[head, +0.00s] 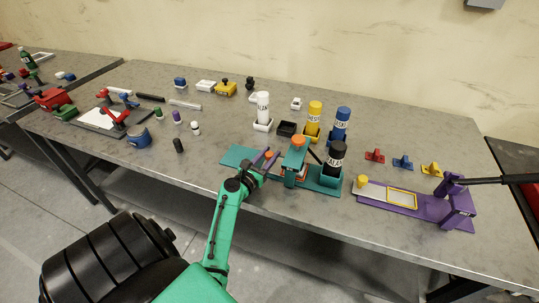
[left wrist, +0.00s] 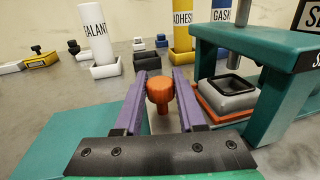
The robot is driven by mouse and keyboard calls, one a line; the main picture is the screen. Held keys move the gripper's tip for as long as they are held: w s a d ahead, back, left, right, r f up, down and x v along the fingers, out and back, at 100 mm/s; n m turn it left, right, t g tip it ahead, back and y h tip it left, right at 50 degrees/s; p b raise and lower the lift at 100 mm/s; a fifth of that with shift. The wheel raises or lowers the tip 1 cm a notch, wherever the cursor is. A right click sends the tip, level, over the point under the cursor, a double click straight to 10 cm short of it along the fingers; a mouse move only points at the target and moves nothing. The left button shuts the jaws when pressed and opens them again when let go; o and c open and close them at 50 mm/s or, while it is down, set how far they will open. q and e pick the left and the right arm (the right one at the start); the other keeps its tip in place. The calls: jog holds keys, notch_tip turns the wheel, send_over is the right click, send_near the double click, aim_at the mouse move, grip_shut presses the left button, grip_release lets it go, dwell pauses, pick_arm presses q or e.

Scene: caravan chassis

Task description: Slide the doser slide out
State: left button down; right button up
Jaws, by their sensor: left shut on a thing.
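The doser is a teal stand (head: 294,158) on a teal base plate (head: 238,155), with an orange knob (head: 298,141) on top. In the left wrist view, the orange slide (left wrist: 205,110) sits under the stand's arch and carries a grey square cup (left wrist: 230,95). The slide's round orange handle (left wrist: 160,89) points out to the left of the stand. My left gripper (head: 269,159) has its purple fingers on both sides of this handle, shut on it; it also shows in the left wrist view (left wrist: 160,100). The slide's near edge is partly hidden. My right gripper is not in view.
A black-labelled bottle (head: 336,158) stands at the doser's right end. White (head: 263,110), yellow (head: 314,117) and blue (head: 341,122) bottles stand behind. A purple press (head: 458,205) is at the right. Small caps (head: 178,145) lie left of the base plate.

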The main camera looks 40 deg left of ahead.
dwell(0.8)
pick_arm(q)
jog(key=s+a+b, duration=0.1)
jog(key=a, duration=0.2)
jog(key=s+a+b, duration=0.1)
jog(key=a, duration=0.3)
jog(key=s+a+b, duration=0.1)
jog(key=a, duration=0.3)
jog(key=shift+s+a+f, duration=0.1)
jog(key=shift+s, duration=0.3)
jog(key=shift+s+a, duration=0.1)
jog(key=shift+a, duration=0.1)
jog(key=shift+r, duration=0.2)
